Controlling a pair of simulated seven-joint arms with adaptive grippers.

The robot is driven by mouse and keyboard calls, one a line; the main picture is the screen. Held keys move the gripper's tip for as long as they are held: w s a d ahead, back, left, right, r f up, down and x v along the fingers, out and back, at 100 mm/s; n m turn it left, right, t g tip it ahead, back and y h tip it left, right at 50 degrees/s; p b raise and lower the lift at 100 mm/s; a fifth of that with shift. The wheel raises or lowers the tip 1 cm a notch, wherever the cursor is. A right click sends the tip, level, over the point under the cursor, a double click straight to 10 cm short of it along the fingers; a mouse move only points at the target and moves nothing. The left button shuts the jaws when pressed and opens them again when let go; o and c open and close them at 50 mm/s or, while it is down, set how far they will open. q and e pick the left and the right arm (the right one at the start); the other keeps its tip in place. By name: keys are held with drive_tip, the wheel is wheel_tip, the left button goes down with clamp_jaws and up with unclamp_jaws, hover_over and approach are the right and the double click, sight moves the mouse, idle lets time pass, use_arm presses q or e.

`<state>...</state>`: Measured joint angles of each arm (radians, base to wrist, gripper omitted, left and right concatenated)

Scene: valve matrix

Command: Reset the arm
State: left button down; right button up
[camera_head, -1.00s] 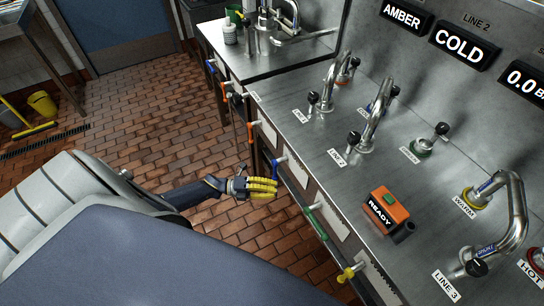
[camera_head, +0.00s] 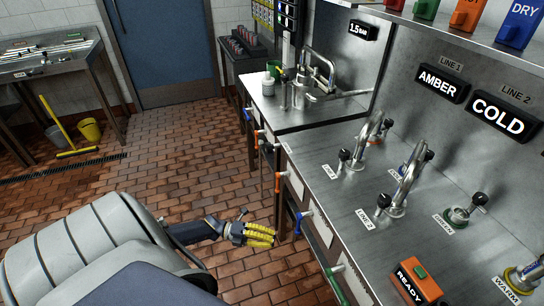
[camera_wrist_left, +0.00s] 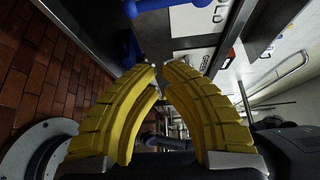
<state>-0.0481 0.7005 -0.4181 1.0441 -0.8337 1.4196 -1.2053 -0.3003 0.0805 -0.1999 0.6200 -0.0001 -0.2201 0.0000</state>
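My left gripper (camera_head: 262,234), with yellow ribbed fingers, hangs over the brick floor just left of the steel counter's front edge in the head view. In the left wrist view its fingertips (camera_wrist_left: 160,68) meet or almost meet, with nothing between them. A blue handle (camera_head: 303,218) on the counter front is close to its right and apart from it; a blue part (camera_wrist_left: 150,5) shows at the top of the wrist view. My right gripper is in neither view.
The steel counter (camera_head: 335,205) carries taps labelled Line 1 (camera_head: 344,158) and Line 2 (camera_head: 383,203) and an orange READY box (camera_head: 425,287). Coloured handles stick out along its front. The tiled floor (camera_head: 170,170) to the left is mostly clear, with a yellow bucket (camera_head: 89,130) further off.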

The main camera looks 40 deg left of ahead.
use_arm(q)
drive_tip(key=w+a+f+n+t+y, duration=0.2)
drive_tip(key=w+a+f+n+y, duration=0.2)
drive_tip(key=a+f+n+y, duration=0.65)
drive_tip(key=s+f+n+g+y, duration=0.1)
drive_tip(key=s+f+n+y, duration=0.1)
drive_tip(key=s+f+n, duration=0.55)
drive_tip(key=s+f+n+g+y, duration=0.2)
drive_tip(key=s+f+y, duration=0.15)
drive_tip(key=f, duration=0.65)
drive_tip(key=s+d+f+n+g, duration=0.2)
drive_tip(key=s+d+f, duration=0.2)
drive_tip(key=s+d, duration=0.3)
drive_tip(key=s+d+f+n+g, duration=0.2)
drive_tip(key=s+d+f, duration=0.2)
drive_tip(key=s, duration=0.9)
drive_tip(key=s+d+f+n+g, duration=0.2)
drive_tip(key=s+d+f, duration=0.2)
drive_tip(key=s+d, duration=0.6)
drive_tip(key=shift+s+n+g+h, duration=0.15)
drive_tip(key=shift+n+g+h, duration=0.15)
drive_tip(key=shift+g+h, duration=0.1)
